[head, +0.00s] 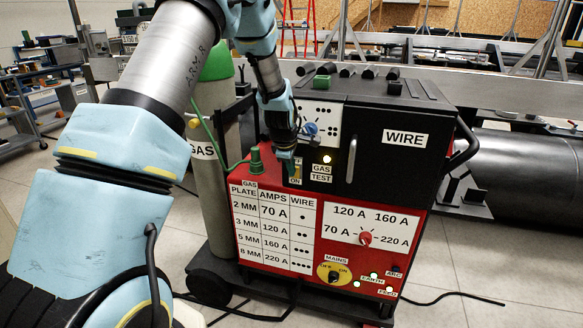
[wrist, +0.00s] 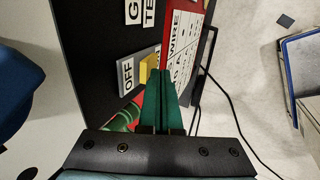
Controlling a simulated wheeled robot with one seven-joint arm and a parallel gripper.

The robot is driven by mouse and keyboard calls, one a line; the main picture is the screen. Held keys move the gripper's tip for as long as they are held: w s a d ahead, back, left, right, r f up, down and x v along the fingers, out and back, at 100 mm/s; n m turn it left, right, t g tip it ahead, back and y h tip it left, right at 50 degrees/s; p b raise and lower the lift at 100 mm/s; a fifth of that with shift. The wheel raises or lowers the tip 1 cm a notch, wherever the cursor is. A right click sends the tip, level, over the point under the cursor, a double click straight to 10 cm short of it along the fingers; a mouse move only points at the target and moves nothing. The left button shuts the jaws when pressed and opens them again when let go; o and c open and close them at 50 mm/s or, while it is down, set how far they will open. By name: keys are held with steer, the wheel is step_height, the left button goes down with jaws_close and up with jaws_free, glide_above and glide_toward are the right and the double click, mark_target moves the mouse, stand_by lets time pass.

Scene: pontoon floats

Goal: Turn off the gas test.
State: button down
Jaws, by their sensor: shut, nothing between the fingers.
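The red and black machine (head: 270,275) carries the GAS TEST label (head: 321,173), with a lit lamp (head: 327,158) just above it. Left of the label is the gas test switch (head: 295,171), partly hidden by my gripper, with ON showing below it. In the wrist view, the switch's yellow part (wrist: 150,62) sits on a grey plate with an OFF label (wrist: 127,75). My gripper (head: 287,158) is at the switch, its green fingers (wrist: 161,76) shut together and empty. The fingertips overlap the yellow part's edge in the wrist view; I cannot tell if they touch.
A blue knob (head: 311,129) is above the switch. A green gas fitting and hose (head: 256,162) are left of it, near a gas cylinder (head: 208,115).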

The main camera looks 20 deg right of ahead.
steer(key=shift+w+d+r+g+y+p, duration=0.2)
steer(key=shift+w+g+y+p, duration=0.15)
steer(key=shift+p, duration=0.3)
steer(key=shift+r, duration=0.1)
steer(key=shift+r+p, duration=0.45)
steer(key=shift+r, duration=0.2)
